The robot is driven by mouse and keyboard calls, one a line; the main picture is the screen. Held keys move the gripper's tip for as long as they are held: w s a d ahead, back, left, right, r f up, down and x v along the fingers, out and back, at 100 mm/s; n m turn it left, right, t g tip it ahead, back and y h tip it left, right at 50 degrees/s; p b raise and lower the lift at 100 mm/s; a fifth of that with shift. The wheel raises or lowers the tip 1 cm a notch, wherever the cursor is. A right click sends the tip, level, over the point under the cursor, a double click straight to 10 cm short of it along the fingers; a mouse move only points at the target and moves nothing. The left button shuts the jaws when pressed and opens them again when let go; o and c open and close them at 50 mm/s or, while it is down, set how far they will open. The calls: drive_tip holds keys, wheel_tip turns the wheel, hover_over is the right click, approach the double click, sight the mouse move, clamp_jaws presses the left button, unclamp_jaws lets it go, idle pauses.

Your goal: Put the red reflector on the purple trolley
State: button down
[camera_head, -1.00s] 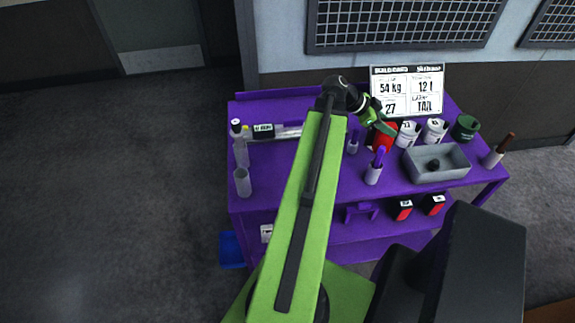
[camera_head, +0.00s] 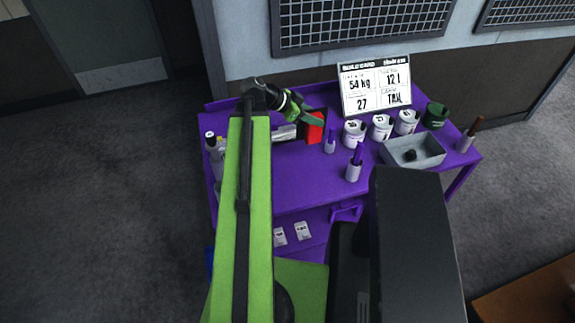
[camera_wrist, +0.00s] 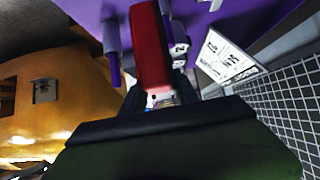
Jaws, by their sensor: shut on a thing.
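The red reflector (camera_head: 314,128) is a red block with a dark face, held by my gripper (camera_head: 309,117) over the back part of the purple trolley (camera_head: 290,175). In the wrist view the reflector (camera_wrist: 149,45) extends away from between the dark fingers of my gripper (camera_wrist: 158,92), which is shut on it. The trolley's purple top (camera_wrist: 205,15) shows behind it there. I cannot tell whether the reflector touches the trolley top. My arm hides part of the trolley's left side.
Several white pots (camera_head: 381,127) and a green pot (camera_head: 435,116) stand to the right, near a sign board (camera_head: 375,88). A grey tray (camera_head: 425,157) holds a dark item. Purple-topped tubes (camera_head: 353,168) stand nearby. A silver cylinder (camera_head: 284,133) lies beside the reflector. The middle front is bare.

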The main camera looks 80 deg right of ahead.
drive_tip(key=w+f+b, duration=1)
drive_tip(key=f, duration=0.1)
drive_tip(key=shift+w+d, duration=0.15)
drive_tip(key=shift+w, duration=0.2)
drive_tip(key=c, duration=0.9)
unclamp_jaws()
drive_tip(key=shift+r, duration=0.1)
drive_tip(key=p+v, duration=0.7)
drive_tip(key=v, duration=0.5)
drive_tip(key=shift+r+p, duration=0.15)
drive_tip(key=shift+p, duration=0.15)
